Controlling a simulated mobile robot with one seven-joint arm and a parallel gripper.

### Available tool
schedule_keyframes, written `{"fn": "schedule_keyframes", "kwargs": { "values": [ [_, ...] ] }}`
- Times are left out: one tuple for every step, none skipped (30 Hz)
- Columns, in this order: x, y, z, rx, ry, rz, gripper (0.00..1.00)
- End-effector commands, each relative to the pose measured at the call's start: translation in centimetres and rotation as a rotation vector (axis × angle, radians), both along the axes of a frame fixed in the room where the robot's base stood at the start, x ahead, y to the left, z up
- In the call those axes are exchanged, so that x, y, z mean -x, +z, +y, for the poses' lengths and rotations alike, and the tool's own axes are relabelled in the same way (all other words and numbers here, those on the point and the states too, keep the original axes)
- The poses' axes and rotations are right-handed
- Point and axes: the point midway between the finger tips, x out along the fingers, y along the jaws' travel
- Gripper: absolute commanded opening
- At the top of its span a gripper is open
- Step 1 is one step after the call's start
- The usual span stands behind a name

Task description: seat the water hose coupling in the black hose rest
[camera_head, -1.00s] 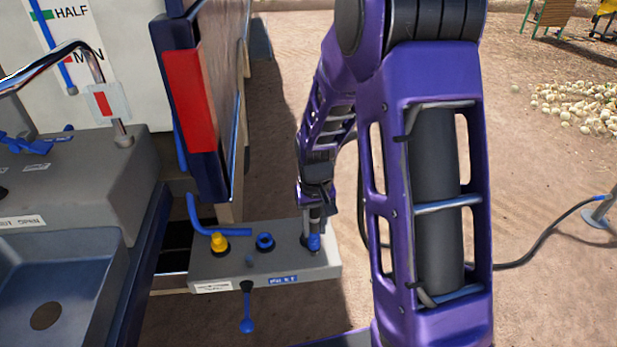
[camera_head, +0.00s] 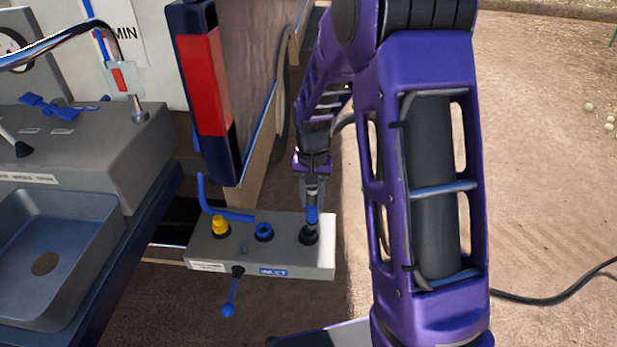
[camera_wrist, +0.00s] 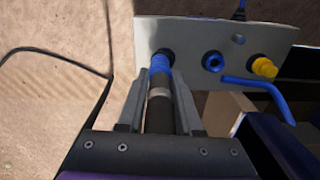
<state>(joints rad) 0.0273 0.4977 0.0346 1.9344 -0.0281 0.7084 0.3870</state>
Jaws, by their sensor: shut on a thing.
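The water hose coupling, with a blue end (camera_head: 312,215), is in my gripper (camera_head: 313,198). My gripper is shut on its dark body, and the blue end points down. The black hose rest (camera_head: 308,237) is the dark round fitting at the right end of the grey box (camera_head: 275,255). In the head view the blue end stands nearly upright right over the rest. In the wrist view the blue end (camera_wrist: 160,66) lies between the fingers (camera_wrist: 158,82) and overlaps the rest (camera_wrist: 169,54), hiding part of it. I cannot tell whether they touch.
On the box, left of the rest, are a blue ring fitting (camera_head: 264,232), a yellow fitting (camera_head: 220,227) and a bent blue pipe (camera_head: 222,205). A blue-handled lever (camera_head: 229,300) hangs in front. A red-and-navy panel (camera_head: 205,90) stands behind. Open ground lies to the right.

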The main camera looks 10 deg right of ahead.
Motion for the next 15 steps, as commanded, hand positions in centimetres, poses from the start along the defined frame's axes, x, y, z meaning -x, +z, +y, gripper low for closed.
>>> {"fn": "schedule_keyframes", "kwargs": {
  "values": [
    [-1.1,0.6,0.1,-0.001,-0.082,-0.004,0.0],
    [-1.5,0.9,0.1,-0.001,-0.133,-0.004,0.0],
    [-2.1,1.4,0.1,-0.001,-0.196,-0.003,0.0],
    [-2.5,1.6,0.1,-0.002,-0.241,-0.003,0.0],
    [-2.9,1.9,0.1,-0.002,-0.28,-0.003,0.0],
    [-3.2,2.2,0.1,-0.002,-0.326,-0.001,0.0],
    [-3.5,2.4,0.1,-0.003,-0.356,-0.001,0.0],
    [-3.7,2.5,0.2,-0.002,-0.38,-0.001,0.0],
    [-3.8,2.6,0.2,-0.003,-0.405,0.001,0.0],
    [-3.9,2.7,0.1,-0.003,-0.42,0.001,0.0],
    [-4.0,2.7,0.1,-0.003,-0.43,0.0,0.0],
    [-4.1,2.7,0.1,-0.003,-0.437,0.0,0.0],
    [-4.1,2.6,0.1,-0.003,-0.441,0.0,0.0],
    [-4.1,2.5,0.1,-0.003,-0.442,0.001,0.0],
    [-4.1,2.4,0.1,-0.003,-0.441,0.001,0.0]
  ]
}}
